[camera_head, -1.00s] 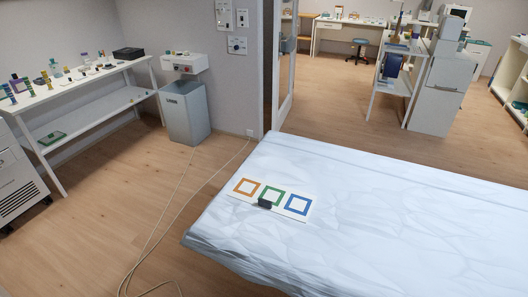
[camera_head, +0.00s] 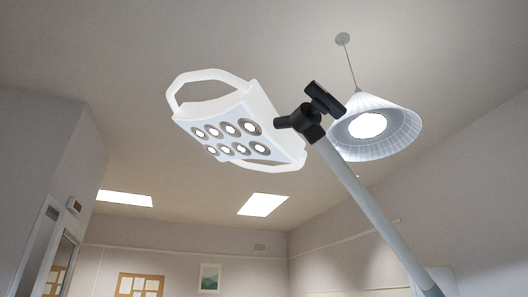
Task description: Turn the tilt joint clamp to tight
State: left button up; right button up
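A black tilt joint clamp (camera_head: 300,122) sits at the top end of a grey pole (camera_head: 362,200) that rises from the lower right. A black handle or knob (camera_head: 325,99) sticks out at its upper right. The white lamp head (camera_head: 240,125), with several lit round lights and a loop handle at each end, is beside the clamp on the left and tilted. Whether the clamp is tight or loose cannot be told. Neither of my grippers shows in this view.
A white cone-shaped pendant lamp (camera_head: 375,128) hangs from the ceiling behind the pole on the right. Ceiling light panels (camera_head: 263,204), a framed picture (camera_head: 209,278) and a notice board (camera_head: 139,285) are farther back. The space left of the lamp head looks clear.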

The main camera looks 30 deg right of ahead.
aim_at(322, 101)
jog(key=u, duration=1)
jog(key=k, duration=0.9)
jog(key=z, duration=1.45)
